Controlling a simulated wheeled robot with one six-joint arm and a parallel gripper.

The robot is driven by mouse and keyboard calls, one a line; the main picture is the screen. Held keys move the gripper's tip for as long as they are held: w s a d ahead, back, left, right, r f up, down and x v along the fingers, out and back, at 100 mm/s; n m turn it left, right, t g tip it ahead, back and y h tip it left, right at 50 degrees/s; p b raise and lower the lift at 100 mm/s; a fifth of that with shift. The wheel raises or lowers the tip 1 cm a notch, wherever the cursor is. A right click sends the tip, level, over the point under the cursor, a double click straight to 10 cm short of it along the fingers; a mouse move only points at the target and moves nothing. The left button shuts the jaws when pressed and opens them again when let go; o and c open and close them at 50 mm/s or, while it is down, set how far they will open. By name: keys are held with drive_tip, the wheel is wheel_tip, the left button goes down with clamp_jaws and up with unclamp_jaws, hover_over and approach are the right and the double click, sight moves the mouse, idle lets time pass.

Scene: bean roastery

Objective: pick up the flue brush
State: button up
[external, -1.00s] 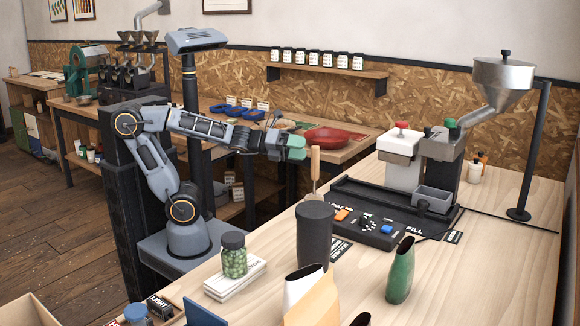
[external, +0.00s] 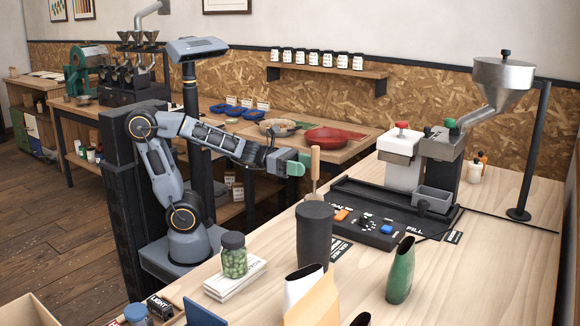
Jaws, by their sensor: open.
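My gripper (external: 300,166), with green finger pads, is open and empty. It points right toward the wooden handle, close to its left side in the picture. I cannot tell whether it touches the handle.
A black control panel (external: 372,228) and filling machine (external: 440,150) stand to the right. A green pouch (external: 400,272) stands at front right. A red pan (external: 333,138) lies on the back bench.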

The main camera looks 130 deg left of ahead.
drive_tip(key=shift+w+a, duration=0.15)
drive_tip(key=shift+w, duration=1.3)
drive_tip(key=shift+w+a, duration=0.15)
drive_tip(key=shift+w, duration=1.25)
drive_tip(key=shift+c, duration=0.3)
clamp_jaws()
